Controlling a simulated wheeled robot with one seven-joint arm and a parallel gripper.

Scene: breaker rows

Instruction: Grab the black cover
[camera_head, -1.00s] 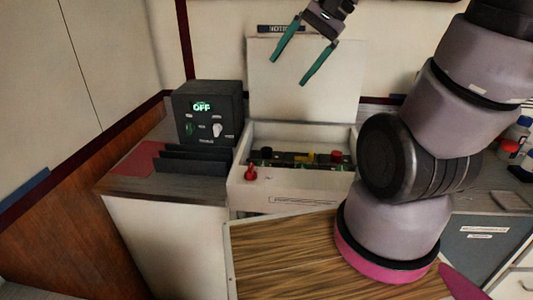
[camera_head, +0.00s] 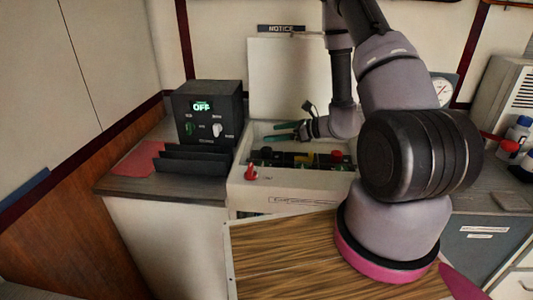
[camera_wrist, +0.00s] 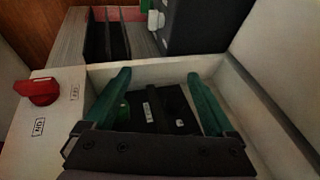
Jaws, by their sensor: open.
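The black cover looks to be the small black cap (camera_head: 266,152) at the left end of the row inside the white open box (camera_head: 236,190). My gripper (camera_head: 285,130) is open, with green fingers pointing left, inside the box's opening and behind the row. In the wrist view my gripper (camera_wrist: 158,77) has its fingers spread wide over a dark panel (camera_wrist: 160,115) with small white labels. Nothing is held between the fingers. I cannot tell the cap apart from the dark panel in the wrist view.
A red knob (camera_head: 251,173) is on the box's front left; it also shows in the wrist view (camera_wrist: 38,86). A red cap (camera_head: 337,156) and a yellow part (camera_head: 308,159) share the row. A black control unit reading OFF (camera_head: 209,113) and a black slotted rack (camera_head: 193,160) stand left.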

